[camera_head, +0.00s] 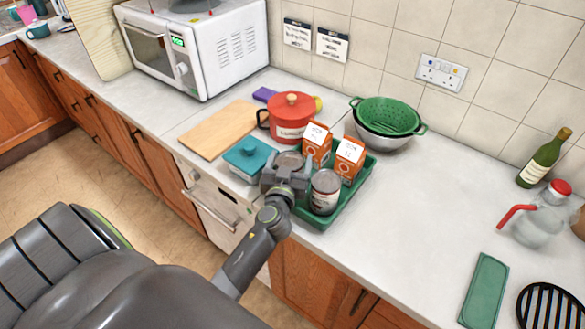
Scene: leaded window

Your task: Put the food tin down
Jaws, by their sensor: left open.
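My left gripper (287,175) is open over the left part of a green tray (357,195) on the counter. A grey-topped tin (290,159) stands just beyond its fingers, partly hidden by them. I cannot tell whether the fingers touch it or whether its base rests on the tray. A second tin (324,193), with a pale label and grey lid, stands upright in the tray just right of the gripper. Two orange-and-white cartons (318,143) (349,158) stand in the tray behind the tins. My right gripper is out of view.
A teal-lidded dish (246,158) is close left of the gripper. A red pot (290,118), a wooden board (217,130) and a green colander (388,116) in a bowl are behind. The counter right of the tray is clear up to a green slab (484,290) and a glass jug (541,220).

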